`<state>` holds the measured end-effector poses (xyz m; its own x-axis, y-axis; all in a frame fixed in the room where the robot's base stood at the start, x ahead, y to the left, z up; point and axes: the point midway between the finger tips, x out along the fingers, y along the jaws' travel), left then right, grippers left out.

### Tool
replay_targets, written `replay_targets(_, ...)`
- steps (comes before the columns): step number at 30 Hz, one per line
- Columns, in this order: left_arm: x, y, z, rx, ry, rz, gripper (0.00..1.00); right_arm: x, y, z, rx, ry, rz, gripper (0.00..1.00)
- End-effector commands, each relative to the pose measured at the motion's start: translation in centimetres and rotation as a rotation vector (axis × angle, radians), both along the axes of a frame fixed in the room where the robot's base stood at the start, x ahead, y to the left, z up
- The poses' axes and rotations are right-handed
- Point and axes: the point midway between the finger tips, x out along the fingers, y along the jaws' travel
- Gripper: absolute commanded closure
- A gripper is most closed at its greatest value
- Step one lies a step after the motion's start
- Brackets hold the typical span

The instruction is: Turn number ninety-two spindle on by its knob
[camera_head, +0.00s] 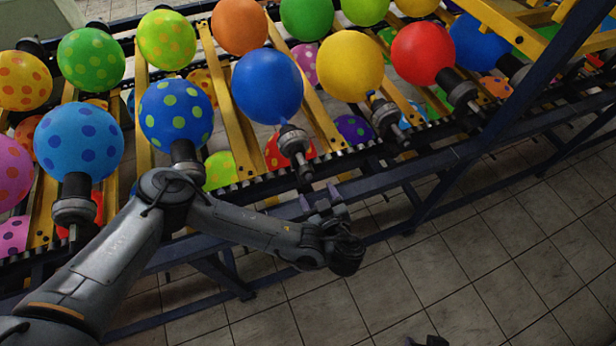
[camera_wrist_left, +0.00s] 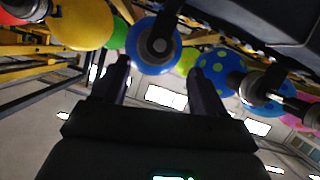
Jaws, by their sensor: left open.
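No spindle number is readable, so I cannot tell which one is ninety-two. A grey spindle (camera_head: 293,142) with a plain blue balloon (camera_head: 268,86) points toward my left gripper (camera_head: 321,199). The left gripper is open and empty, its fingers just below this spindle's lower end. In the left wrist view, the round end of the spindle (camera_wrist_left: 158,46) faces me in front of the blue balloon (camera_wrist_left: 137,52), beyond and between the open fingers (camera_wrist_left: 160,80). No contact shows. A small dark part at the head view's bottom edge may be my right gripper (camera_head: 431,341); its fingers are unclear.
More spindles hold balloons along the rack, such as a yellow one (camera_head: 350,65) to the right and a blue one with green dots (camera_head: 176,110) to the left. A dark blue frame rail (camera_head: 395,185) runs below them. The tiled floor (camera_head: 480,270) is clear.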

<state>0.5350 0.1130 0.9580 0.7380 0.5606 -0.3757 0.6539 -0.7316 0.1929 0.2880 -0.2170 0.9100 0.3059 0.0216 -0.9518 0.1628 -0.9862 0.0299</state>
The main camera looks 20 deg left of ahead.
Motion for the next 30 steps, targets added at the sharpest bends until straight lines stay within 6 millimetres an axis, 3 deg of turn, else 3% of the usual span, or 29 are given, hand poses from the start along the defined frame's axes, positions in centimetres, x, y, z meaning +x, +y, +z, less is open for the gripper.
replay_targets(18,6.4,4.9,-3.1,0.000,-0.001,0.003,0.29,0.0,-0.2,0.0,-0.009,-0.001,0.005,0.57)
replay_targets(30,7.7,5.8,-3.8,-0.002,0.000,0.001,0.29,0.0,-0.1,0.0,-0.004,-0.001,0.003,0.57)
